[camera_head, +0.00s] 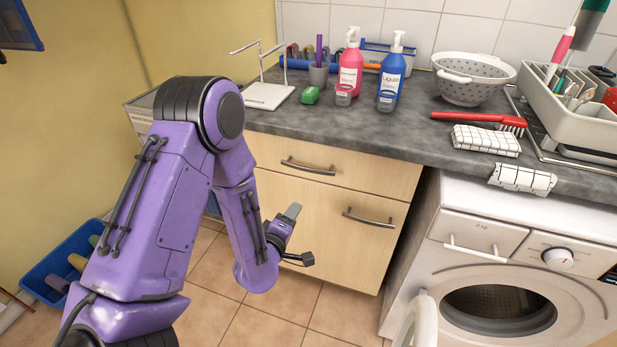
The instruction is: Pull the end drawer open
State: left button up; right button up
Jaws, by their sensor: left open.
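The wooden drawer (355,177) sits right under the dark countertop, at the end of the counter by the yellow wall. Its front looks flush with the cabinet, and my left arm hides its left part. Its grey bar handle (307,167) is fully visible. My left gripper (297,236) is below the drawer handle, in front of the lower cabinet door. Its fingers are apart with nothing between them, and it does not appear to touch the drawer. My right gripper is not in view.
The lower door (340,240) has its own handle (368,218). Bottles, a colander (472,82) and cloths lie on the countertop (390,130). A blue crate (60,258) is on the floor left.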

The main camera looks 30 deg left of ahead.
aim_at(306, 170)
pick_arm(q)
jog(key=w+a+r+n, duration=0.1)
jog(key=w+r, duration=0.1)
jog(key=w, duration=0.2)
jog(key=w+a+r+n+t+p, duration=0.1)
jog(key=w, duration=0.3)
jog(key=w+a+r+n+t, duration=0.1)
jog(key=w+r, duration=0.1)
jog(key=w, duration=0.3)
jog(key=shift+a+r+y, duration=0.3)
jog(key=shift+a, duration=0.1)
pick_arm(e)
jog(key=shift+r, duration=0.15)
pick_arm(q)
grip_shut()
